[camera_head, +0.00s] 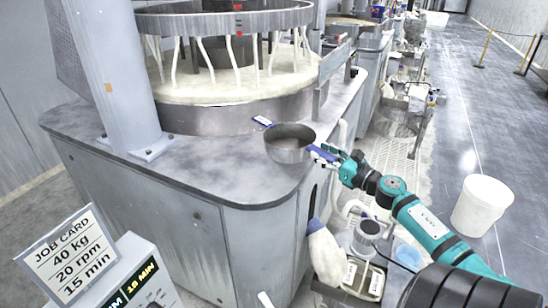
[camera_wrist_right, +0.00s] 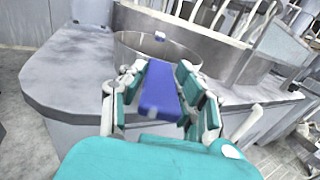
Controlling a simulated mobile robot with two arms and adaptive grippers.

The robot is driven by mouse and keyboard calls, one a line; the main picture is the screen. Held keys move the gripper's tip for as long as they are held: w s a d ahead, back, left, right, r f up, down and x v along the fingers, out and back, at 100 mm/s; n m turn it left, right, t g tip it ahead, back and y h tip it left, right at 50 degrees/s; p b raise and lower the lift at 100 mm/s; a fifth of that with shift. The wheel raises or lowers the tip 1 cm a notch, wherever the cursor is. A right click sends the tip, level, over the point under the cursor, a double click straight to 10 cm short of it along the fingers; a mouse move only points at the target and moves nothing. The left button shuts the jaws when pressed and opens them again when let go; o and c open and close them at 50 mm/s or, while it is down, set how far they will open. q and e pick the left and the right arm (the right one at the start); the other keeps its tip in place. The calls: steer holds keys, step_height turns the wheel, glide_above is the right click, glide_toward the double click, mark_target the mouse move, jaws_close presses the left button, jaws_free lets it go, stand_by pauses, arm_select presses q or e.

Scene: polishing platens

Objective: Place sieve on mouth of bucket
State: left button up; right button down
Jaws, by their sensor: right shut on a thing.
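The sieve (camera_head: 290,153) is a round grey metal pan with a blue handle, at the right corner of the grey machine's top. My right gripper (camera_head: 338,160) is shut on the blue handle. In the right wrist view, the handle (camera_wrist_right: 160,92) lies between the fingers of my right gripper (camera_wrist_right: 158,78), and the sieve's round wall (camera_wrist_right: 130,42) shows beyond it. I cannot tell whether the sieve rests on the top or hangs just above it. The white bucket (camera_head: 482,207) stands upright on the floor at the right, apart from the sieve. My left gripper is not in view.
The polishing machine (camera_head: 225,95) with its round platen fills the left and middle. A job card (camera_head: 68,255) stands at the lower left. A small device with a container (camera_head: 366,235) sits below my right arm. The floor around the bucket is clear.

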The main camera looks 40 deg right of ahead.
mark_target(282, 153)
steer(key=w+a+p, duration=0.1)
steer(key=w+a, duration=0.1)
steer(key=w+a+p, duration=0.1)
steer(key=w+a, duration=0.1)
steer(key=w, duration=0.1)
steer(key=shift+w+a, duration=0.35)
steer(key=shift+a, duration=0.05)
steer(key=shift+w+a+f+p, duration=0.15)
steer(key=shift+w+a+p, duration=0.1)
steer(key=shift+w+a, duration=0.35)
steer(key=shift+w+a+f+p, duration=0.15)
steer(key=shift+w+a+p, duration=0.1)
steer(key=shift+w+a, duration=0.35)
steer(key=shift+f, duration=0.25)
step_height(282, 153, down, 2)
steer(key=shift+w+f, duration=0.1)
steer(key=shift+f, duration=0.15)
steer(key=shift+w+f, duration=0.1)
steer(key=shift+f, duration=0.25)
steer(key=c, duration=1)
jaws_free()
steer(key=shift+f, duration=0.1)
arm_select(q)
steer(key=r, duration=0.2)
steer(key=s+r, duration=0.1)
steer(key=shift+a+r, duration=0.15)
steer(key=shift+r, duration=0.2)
arm_select(e)
steer(key=shift+o, duration=0.2)
